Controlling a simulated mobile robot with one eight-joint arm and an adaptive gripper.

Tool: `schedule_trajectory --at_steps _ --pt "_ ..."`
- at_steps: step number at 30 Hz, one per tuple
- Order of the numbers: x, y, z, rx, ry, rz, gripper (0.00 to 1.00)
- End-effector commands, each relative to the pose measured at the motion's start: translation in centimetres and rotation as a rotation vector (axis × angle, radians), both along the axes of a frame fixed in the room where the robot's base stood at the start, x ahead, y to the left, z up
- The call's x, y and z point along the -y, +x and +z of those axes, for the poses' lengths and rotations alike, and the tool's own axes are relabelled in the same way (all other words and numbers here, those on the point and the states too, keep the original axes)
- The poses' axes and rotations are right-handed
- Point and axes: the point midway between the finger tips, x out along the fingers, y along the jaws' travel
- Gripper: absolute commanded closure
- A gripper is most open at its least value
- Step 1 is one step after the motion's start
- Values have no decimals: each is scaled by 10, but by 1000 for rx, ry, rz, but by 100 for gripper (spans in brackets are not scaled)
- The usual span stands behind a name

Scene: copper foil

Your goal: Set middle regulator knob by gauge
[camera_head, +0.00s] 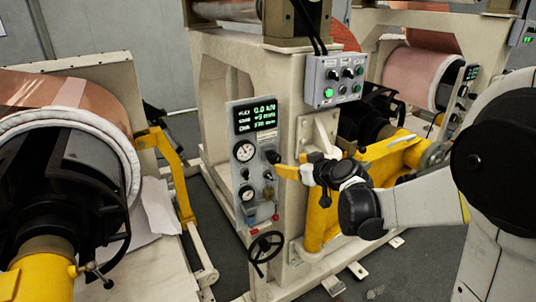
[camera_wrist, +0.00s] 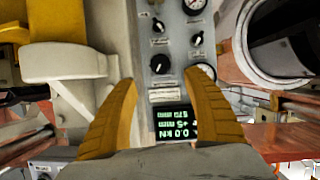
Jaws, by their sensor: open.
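The grey control panel (camera_head: 257,205) stands upright on the machine frame. Its display (camera_head: 255,115) reads 0.0 kN in green. Round white gauges (camera_head: 244,151) and black knobs sit below it; the lower gauge (camera_head: 246,193) is too small to read. A column of black knobs runs down the right side, with an upper knob (camera_head: 272,157) and a middle knob (camera_head: 267,175). In the wrist view the panel is upside down. There the upper knob (camera_wrist: 160,64) lies just beyond my gripper (camera_wrist: 160,80), between its yellow fingers. My gripper (camera_head: 285,171) is open and empty, reaching in from the right.
A handwheel (camera_head: 265,248) projects below the panel. A grey switch box (camera_head: 334,80) is mounted above and to the right. A yellow machine arm (camera_head: 322,215) is below my wrist.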

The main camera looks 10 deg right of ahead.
Motion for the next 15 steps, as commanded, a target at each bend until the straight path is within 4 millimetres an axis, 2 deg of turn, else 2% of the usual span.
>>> schedule_trajectory --at_steps 5,15 --pt "-6 22 -12 1 1 2 41" --pt "-23 78 -36 1 0 1 41"
